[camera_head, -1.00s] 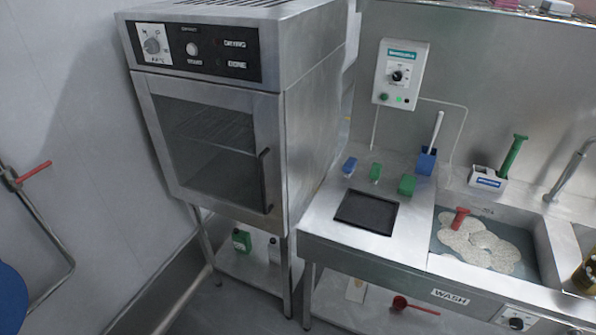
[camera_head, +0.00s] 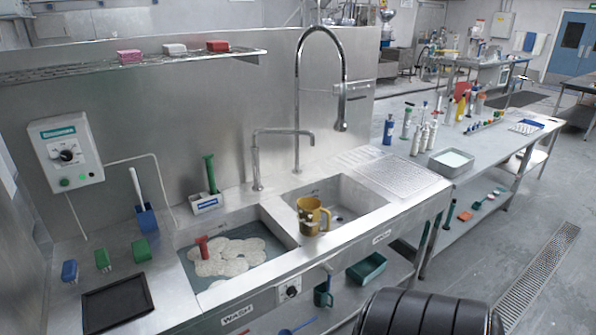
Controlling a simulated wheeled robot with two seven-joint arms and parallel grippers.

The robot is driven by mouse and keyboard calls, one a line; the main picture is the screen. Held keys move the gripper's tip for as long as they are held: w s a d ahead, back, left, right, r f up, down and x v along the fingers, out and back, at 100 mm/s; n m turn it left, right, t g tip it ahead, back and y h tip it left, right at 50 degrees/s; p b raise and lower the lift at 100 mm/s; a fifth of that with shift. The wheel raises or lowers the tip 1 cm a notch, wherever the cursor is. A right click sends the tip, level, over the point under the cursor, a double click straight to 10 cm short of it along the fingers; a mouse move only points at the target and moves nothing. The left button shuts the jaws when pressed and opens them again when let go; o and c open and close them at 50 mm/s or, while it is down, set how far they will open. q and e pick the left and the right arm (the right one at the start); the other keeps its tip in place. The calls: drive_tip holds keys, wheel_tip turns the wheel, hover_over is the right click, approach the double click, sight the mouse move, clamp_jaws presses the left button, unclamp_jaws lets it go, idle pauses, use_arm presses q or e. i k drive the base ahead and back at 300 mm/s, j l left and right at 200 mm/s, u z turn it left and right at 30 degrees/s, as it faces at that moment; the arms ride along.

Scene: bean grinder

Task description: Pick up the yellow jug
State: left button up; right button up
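The yellow jug (camera_head: 309,216) is upright at the front left of the right-hand sink basin (camera_head: 352,194), close to the divider between the two basins. Its handle is on the right side and its mouth faces up. Pale patches show on its side. I cannot tell exactly what its base rests on. Neither of my grippers is in view.
The left basin (camera_head: 275,243) holds foamy water and a red-handled tool (camera_head: 203,247). A tall curved faucet (camera_head: 299,90) and a lower tap (camera_head: 256,160) rise behind the basins. A ribbed drainboard (camera_head: 395,175) lies to the right.

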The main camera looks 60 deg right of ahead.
sight(314, 219)
drive_tip(key=z, duration=1.95)
drive_tip(key=i+l, duration=0.3)
drive_tip(key=i, duration=0.25)
drive_tip(key=i+l, duration=0.3)
drive_tip(key=i, duration=0.2)
drive_tip(key=i+l+u, duration=0.1)
drive_tip(key=i+l, duration=0.2)
drive_tip(key=i, duration=0.25)
drive_tip(key=i+l, duration=0.35)
drive_tip(key=i, duration=0.15)
